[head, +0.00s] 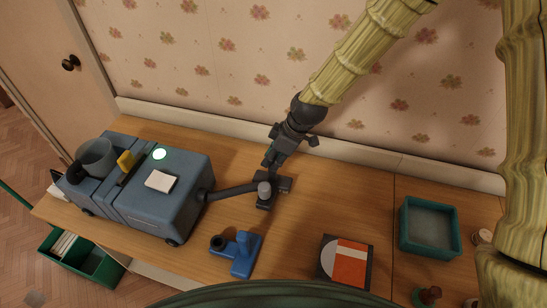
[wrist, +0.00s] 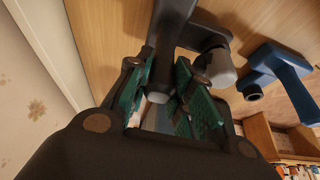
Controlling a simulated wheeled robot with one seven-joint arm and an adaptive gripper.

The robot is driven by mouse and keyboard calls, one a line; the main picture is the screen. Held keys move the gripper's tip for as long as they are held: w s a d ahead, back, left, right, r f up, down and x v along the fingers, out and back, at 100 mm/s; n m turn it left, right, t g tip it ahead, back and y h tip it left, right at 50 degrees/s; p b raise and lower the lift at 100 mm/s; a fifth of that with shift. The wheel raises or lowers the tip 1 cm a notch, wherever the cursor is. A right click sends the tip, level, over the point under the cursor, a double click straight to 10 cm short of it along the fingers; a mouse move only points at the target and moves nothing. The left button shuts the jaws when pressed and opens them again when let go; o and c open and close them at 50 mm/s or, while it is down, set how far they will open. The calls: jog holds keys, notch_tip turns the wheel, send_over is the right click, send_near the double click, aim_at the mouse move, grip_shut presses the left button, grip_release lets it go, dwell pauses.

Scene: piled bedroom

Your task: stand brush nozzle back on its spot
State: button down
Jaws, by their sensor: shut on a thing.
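My gripper (head: 270,170) points down over the wooden top, to the right of the blue vacuum machine. It is shut on a dark T-shaped nozzle (head: 266,203) with a grey round stub. In the wrist view the green finger pads (wrist: 165,95) close around a dark part of this nozzle (wrist: 168,28), and its grey stub (wrist: 218,68) shows to the right. I cannot tell if the nozzle touches the top. A blue nozzle (head: 243,254) with a round socket lies apart in front; it also shows in the wrist view (wrist: 278,70). No marked spot is clear.
The blue machine (head: 170,205) stands at left, its dark hose (head: 232,191) reaching toward the dark nozzle. An orange and white box (head: 345,262) and a teal tray (head: 403,232) are at right. The wall (head: 210,60) is close behind. Bare wood (head: 330,205) lies right of the gripper.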

jog(key=shift+f+b, duration=0.35)
jog(key=shift+f, duration=0.3)
jog(key=c, duration=1.2)
grip_release()
jog(key=shift+o, duration=0.2)
jog(key=shift+r, duration=0.1)
jog(key=p+v, duration=0.5)
jog(key=v, duration=0.2)
jog(key=shift+d+r, duration=0.2)
jog(key=shift+r, duration=0.15)
dwell(0.5)
